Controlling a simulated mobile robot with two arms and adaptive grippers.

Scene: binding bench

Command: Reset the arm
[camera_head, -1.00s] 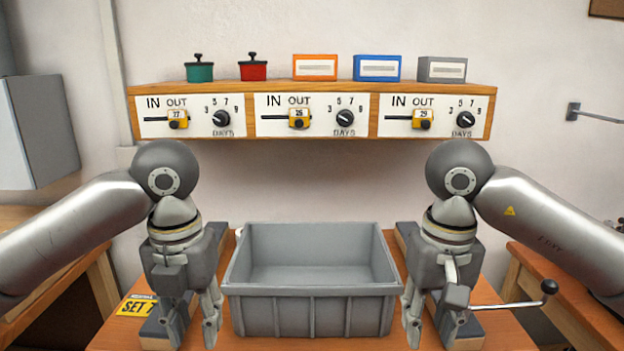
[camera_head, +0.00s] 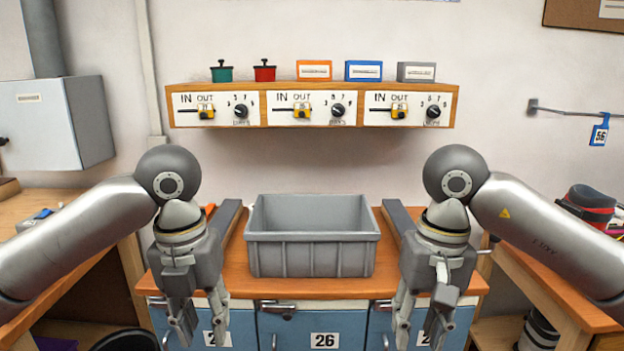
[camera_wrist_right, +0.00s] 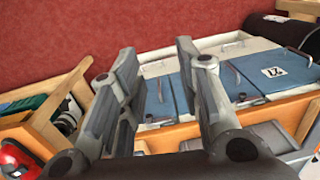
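My left gripper (camera_head: 199,325) hangs pointing down at the left of the bench, in front of a blue door. Its fingers are apart with nothing between them. My right gripper (camera_head: 416,325) hangs the same way at the right, also open and empty. In the right wrist view the right gripper's two fingers (camera_wrist_right: 160,100) stand wide apart, with the cabinet's blue doors beyond them. Both forearms come in from the sides and bend down at the wrists. Neither gripper touches the grey bin between them.
The grey bin (camera_head: 312,255) looks empty on the wooden bench (camera_head: 240,284), above blue doors (camera_head: 318,330). A wall shelf (camera_head: 312,88) with sliders and dials carries two small pots and three boxes. Side tables (camera_head: 525,265) flank the bench. A blue tag (camera_head: 599,130) hangs at the right.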

